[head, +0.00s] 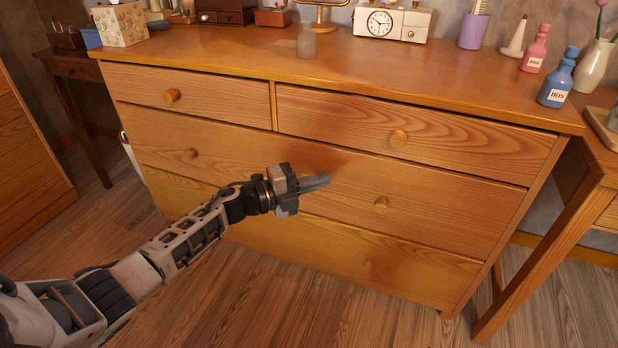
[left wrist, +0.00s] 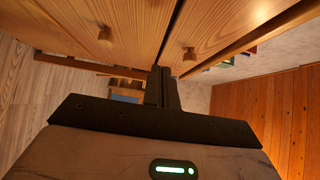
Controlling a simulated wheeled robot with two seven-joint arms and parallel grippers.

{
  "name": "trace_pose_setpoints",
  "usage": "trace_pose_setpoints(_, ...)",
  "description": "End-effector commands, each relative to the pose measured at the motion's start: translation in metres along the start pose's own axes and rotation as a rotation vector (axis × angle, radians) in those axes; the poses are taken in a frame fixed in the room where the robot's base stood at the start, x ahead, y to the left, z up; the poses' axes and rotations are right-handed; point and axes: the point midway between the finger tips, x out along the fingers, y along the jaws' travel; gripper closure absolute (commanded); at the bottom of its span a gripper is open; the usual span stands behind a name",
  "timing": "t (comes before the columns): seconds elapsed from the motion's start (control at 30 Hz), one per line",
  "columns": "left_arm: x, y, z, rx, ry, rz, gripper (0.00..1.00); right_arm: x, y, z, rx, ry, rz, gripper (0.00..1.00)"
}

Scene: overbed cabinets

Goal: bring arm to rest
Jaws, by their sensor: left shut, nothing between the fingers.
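My left arm comes in from the left in the head view, reaching out in front of a wooden dresser (head: 330,200). My left gripper (head: 326,181) is shut and empty, in front of the dresser's wide middle drawer. The closed fingers also show in the left wrist view (left wrist: 162,85), with the dresser's drawer fronts and knobs beyond them. I cannot tell from these views how small the gap to the drawer front is. All the dresser drawers look closed. My right gripper is in neither view.
The dresser top holds a tissue box (head: 121,24), a white clock (head: 381,22), a purple cup (head: 473,30), a blue bottle (head: 556,88) and a pink bottle (head: 535,52). A wooden table (head: 597,165) stands at the right. The floor before the dresser is clear.

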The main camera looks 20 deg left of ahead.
Motion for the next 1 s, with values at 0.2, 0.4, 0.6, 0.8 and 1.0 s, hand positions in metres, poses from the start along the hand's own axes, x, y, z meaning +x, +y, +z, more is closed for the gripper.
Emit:
trace_pose_setpoints(0.2,-0.018,0.0,0.0,0.0,0.001,0.0,1.0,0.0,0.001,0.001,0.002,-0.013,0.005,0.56)
trace_pose_setpoints(0.4,-0.017,0.002,-0.01,-0.035,-0.009,-0.013,1.0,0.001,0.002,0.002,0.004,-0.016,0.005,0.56)
trace_pose_setpoints(0.6,-0.014,0.008,-0.084,-0.436,-0.15,-0.116,1.0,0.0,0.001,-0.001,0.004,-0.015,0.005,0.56)
trace_pose_setpoints(0.8,-0.04,0.012,-0.164,-1.029,-0.35,-0.137,1.0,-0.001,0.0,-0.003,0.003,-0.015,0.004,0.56)
trace_pose_setpoints(1.0,-0.067,0.01,-0.222,-1.442,-0.467,-0.079,1.0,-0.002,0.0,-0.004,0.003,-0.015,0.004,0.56)
